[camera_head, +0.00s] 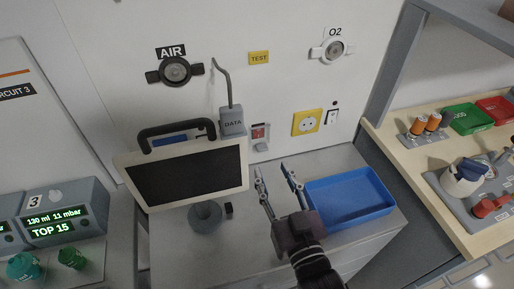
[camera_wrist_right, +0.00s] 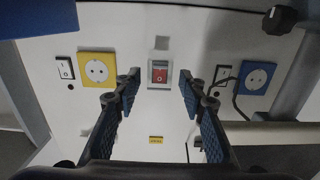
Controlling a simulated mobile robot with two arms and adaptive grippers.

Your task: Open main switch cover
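The main switch is a red rocker (camera_head: 259,132) in a pale frame on the white wall panel, between the grey DATA plug and the yellow socket. It also shows near the middle of the right wrist view (camera_wrist_right: 159,74), between and beyond the fingers. A small grey piece (camera_head: 261,146) sits just below it in the head view. I cannot tell whether a clear cover lies over the rocker. My right gripper (camera_head: 274,178) is open and empty, its fingers pointing at the panel below the switch. It also shows open in the right wrist view (camera_wrist_right: 158,92).
A blue tray (camera_head: 350,210) lies right of my right gripper on the grey counter. A monitor (camera_head: 185,178) stands left. The DATA plug (camera_head: 232,122) and its cable are close to the switch. The yellow socket (camera_head: 307,122) is to its right.

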